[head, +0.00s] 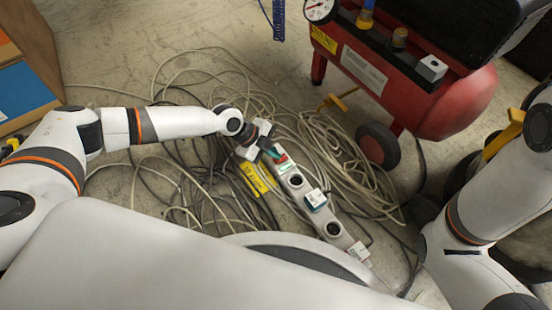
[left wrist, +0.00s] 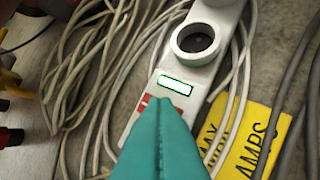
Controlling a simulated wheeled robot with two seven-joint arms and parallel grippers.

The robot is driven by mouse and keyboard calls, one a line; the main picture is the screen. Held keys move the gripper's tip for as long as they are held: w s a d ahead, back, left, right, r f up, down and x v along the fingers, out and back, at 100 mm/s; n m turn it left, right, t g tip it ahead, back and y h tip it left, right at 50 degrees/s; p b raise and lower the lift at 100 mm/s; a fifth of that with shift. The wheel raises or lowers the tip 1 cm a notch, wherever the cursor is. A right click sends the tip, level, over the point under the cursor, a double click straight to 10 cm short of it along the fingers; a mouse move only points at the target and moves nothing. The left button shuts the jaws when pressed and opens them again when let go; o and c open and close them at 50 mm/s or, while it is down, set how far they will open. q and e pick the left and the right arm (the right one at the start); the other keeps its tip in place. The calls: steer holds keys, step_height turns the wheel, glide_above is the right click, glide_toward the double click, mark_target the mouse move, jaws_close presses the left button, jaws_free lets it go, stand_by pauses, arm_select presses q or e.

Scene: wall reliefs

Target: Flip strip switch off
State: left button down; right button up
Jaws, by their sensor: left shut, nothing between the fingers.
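The white power strip (head: 322,213) lies on the floor among loose cables, running down to the right in the head view. At its upper end is a red part (head: 282,159), which looks like the switch. In the left wrist view, this red part (left wrist: 147,101) shows only partly beside the teal fingers, with a white rectangle outlined in green (left wrist: 175,85) just above it. My left gripper (head: 272,151) is shut and empty, its fingertips (left wrist: 167,102) over the switch end of the strip. I cannot tell whether they touch it. My right gripper is out of view.
Tangled cables (head: 190,185) surround the strip. A red compressor (head: 440,100) with a wheel stands at the upper right. A box (head: 25,75) stands at the left.

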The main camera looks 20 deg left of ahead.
arm_select(q)
steer(key=shift+f+b, duration=0.3)
steer(key=shift+f, duration=0.15)
steer(key=shift+r, duration=0.1)
stand_by(0.5)
steer(key=shift+w+r+p, duration=0.1)
steer(key=shift+r+p, duration=0.55)
steer(key=shift+r, duration=0.1)
steer(key=shift+w+d+r+p, duration=0.15)
steer(key=shift+r+p, duration=0.5)
steer(key=shift+r, duration=0.2)
steer(key=shift+w+d+r+p, duration=0.1)
steer(key=shift+r+p, duration=0.5)
steer(key=shift+r, duration=0.25)
steer(key=shift+w+d+r+p, duration=0.15)
steer(key=shift+r+p, duration=0.5)
steer(key=shift+r, duration=0.2)
steer(key=shift+f, duration=0.1)
